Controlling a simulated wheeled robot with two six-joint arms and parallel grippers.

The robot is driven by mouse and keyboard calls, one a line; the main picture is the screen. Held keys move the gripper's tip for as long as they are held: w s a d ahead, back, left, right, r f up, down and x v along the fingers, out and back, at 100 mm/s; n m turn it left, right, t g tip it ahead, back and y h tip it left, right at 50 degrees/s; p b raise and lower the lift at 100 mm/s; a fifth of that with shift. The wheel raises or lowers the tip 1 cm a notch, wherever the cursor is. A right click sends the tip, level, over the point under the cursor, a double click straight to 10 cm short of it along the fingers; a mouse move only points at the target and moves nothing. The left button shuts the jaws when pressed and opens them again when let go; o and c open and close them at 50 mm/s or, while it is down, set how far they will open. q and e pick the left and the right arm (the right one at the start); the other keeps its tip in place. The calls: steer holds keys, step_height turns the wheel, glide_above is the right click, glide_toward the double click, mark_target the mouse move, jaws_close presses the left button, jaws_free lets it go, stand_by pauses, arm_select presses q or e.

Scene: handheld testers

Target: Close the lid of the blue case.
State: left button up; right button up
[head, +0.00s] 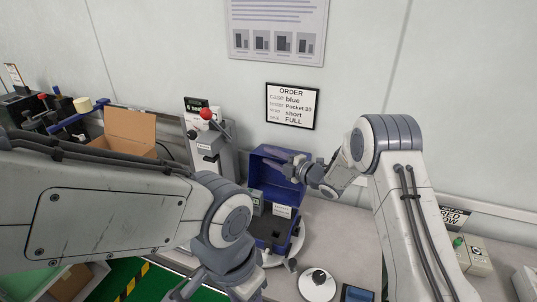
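The blue case (266,228) stands on the bench with its lid (264,172) raised at the back. A grey device (257,201) and a white label (282,211) show inside it. My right gripper (288,168) is at the raised lid, overlapping it in the head view; I cannot tell whether it touches the lid or how far its fingers are apart. My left gripper (188,290) is low at the bottom edge, left of the case and partly out of frame; its opening is unclear. My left arm hides part of the bench left of the case.
A grey press with a red knob (207,114) stands left of the case, beside an open cardboard box (130,128). A round white base with a black knob (318,283) lies in front right. An order sign (292,106) hangs on the wall behind.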

steer(key=shift+w+a, duration=0.3)
steer(key=shift+a, duration=0.05)
jaws_close()
steer(key=shift+f, duration=0.1)
